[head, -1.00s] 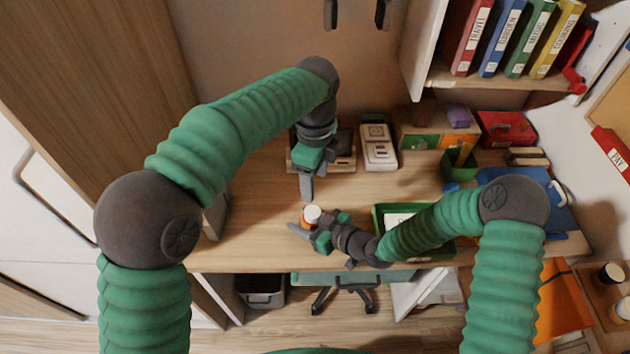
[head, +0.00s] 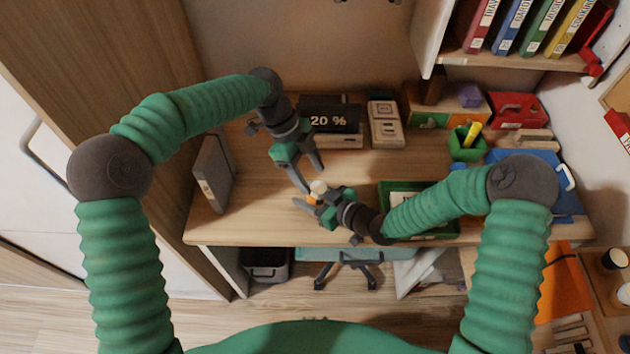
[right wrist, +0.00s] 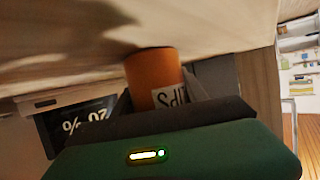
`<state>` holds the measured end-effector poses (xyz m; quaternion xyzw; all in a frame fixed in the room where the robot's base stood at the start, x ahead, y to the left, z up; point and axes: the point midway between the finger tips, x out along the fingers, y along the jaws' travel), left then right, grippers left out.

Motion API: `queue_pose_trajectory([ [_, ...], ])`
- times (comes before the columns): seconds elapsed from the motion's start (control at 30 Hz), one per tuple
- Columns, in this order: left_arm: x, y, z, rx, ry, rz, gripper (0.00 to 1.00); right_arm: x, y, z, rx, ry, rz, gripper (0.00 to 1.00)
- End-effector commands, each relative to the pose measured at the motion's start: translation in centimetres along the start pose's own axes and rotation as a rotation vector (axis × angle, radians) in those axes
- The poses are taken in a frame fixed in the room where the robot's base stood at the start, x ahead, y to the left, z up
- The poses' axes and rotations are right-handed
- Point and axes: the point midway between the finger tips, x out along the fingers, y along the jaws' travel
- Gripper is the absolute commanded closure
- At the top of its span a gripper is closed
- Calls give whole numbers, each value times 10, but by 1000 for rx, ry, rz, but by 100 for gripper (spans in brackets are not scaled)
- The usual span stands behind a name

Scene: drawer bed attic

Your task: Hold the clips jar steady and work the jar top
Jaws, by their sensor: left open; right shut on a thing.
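The clips jar (head: 312,198) is a small orange container with a white jar top (head: 319,187), near the front of the desk. My right gripper (head: 308,203) is shut on its body. The right wrist view shows the orange jar (right wrist: 152,68) between the fingers, with a white label reading partly "IPS"; the top cannot be made out there. My left gripper (head: 311,175) is open, its fingers apart just above and behind the white top. I cannot tell whether a finger touches it.
A screen reading "20 %" (head: 331,118) and a white device (head: 386,125) stand at the back. A green tray (head: 448,231) lies right of the jar, partly under my right arm. A grey upright file (head: 213,172) is at the left. The desk between file and jar is clear.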

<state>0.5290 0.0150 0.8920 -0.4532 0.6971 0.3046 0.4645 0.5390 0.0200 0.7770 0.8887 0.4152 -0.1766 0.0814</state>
Motion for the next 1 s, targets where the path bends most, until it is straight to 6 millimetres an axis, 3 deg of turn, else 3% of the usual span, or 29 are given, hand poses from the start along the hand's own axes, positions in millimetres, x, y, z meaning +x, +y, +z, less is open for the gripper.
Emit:
queue_pose_trajectory([
  [0.2,31,0,0,1,-1,1,41,0,0,0,0,-1,0,95],
  [0.5,35,0,0,0,-2,-1,43,0,0,0,0,-1,0,95],
  [0.93,34,0,0,0,-2,-2,99,0,0,1,0,-1,-1,95],
  [1.0,34,0,0,0,-2,-3,100,0,0,1,0,-1,-1,95],
])
